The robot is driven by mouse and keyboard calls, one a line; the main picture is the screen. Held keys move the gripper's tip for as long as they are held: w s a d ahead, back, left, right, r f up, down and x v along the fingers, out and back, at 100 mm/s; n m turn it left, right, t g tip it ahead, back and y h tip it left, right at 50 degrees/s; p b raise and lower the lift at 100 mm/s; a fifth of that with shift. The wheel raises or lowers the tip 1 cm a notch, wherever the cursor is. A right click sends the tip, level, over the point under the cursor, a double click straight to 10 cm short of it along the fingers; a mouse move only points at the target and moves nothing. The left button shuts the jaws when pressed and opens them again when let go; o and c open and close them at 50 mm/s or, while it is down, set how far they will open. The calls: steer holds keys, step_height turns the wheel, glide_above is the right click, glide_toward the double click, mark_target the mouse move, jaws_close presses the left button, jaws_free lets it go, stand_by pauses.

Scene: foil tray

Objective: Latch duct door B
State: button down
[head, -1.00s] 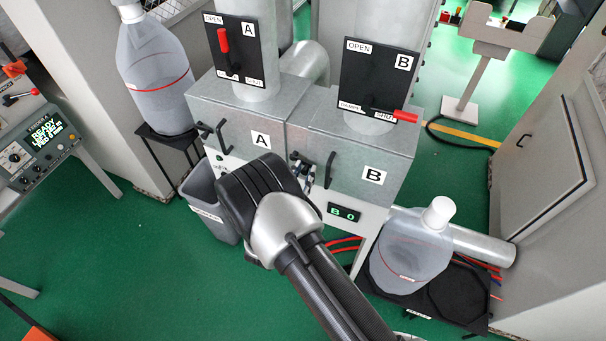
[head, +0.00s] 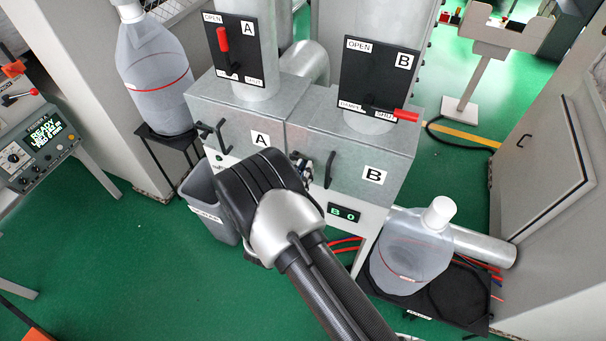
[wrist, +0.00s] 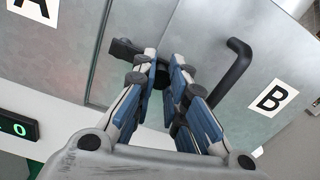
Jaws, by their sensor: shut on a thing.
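Duct door B (head: 350,172) is the front of the right grey box, with a "B" label and a black pull handle (head: 329,170). It looks closed, flush with its box. Its dark latch (wrist: 124,48) sits at the door's left edge, by the seam with box A. My gripper (wrist: 163,70) is shut on the latch, with its blue-padded fingers on either side of the dark part. The fingertips hide part of the latch. In the head view my wrist covers the area below it, and the fingertips show only small beside the handle.
Door A (head: 245,143) is on the left. Lever A (head: 223,45) points up; lever B (head: 400,115) lies toward SHUT. A display (head: 343,213) reads "B 0". A grey bin (head: 205,205) and large bottles (head: 412,255) flank the unit.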

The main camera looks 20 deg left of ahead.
steer(key=c, duration=1.8)
jaws_free()
steer(key=shift+o, duration=0.8)
steer(key=shift+s, duration=0.25)
steer(key=shift+o, duration=0.4)
steer(key=s+a, duration=0.1)
steer(key=s, duration=1)
steer(key=shift+s, duration=0.3)
